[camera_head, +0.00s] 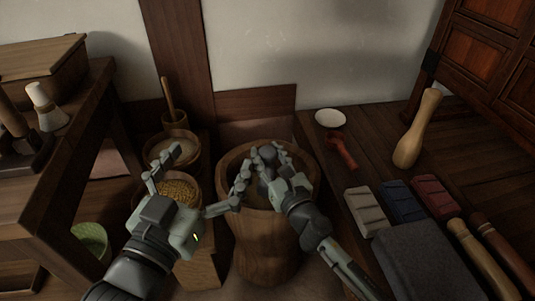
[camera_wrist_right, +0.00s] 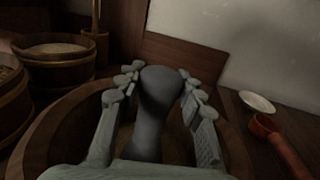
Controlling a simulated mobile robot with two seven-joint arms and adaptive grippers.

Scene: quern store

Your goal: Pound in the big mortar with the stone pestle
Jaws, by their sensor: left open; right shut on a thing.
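The big mortar (camera_head: 262,252) is a deep wooden tub standing on the floor at the centre of the head view. Its rim (camera_wrist_right: 42,140) curves around the lower part of the right wrist view. My right gripper (camera_head: 268,160) is over the mortar's mouth, shut on the stone pestle. In the right wrist view, the dark grey pestle (camera_wrist_right: 158,100) stands between the fingers with its rounded top up. Its lower end is hidden by the hand. My left gripper (camera_head: 208,168) is open and empty, left of the mortar, with one finger near its rim.
Left of the mortar stand a tub of grain (camera_head: 178,190) and another tub (camera_head: 160,147) with a wooden handle. On the right-hand wooden platform lie a white dish (camera_head: 330,118), a red ladle (camera_head: 340,150), a pale wooden pestle (camera_head: 417,130), and several coloured blocks. A bench (camera_head: 75,150) stands left.

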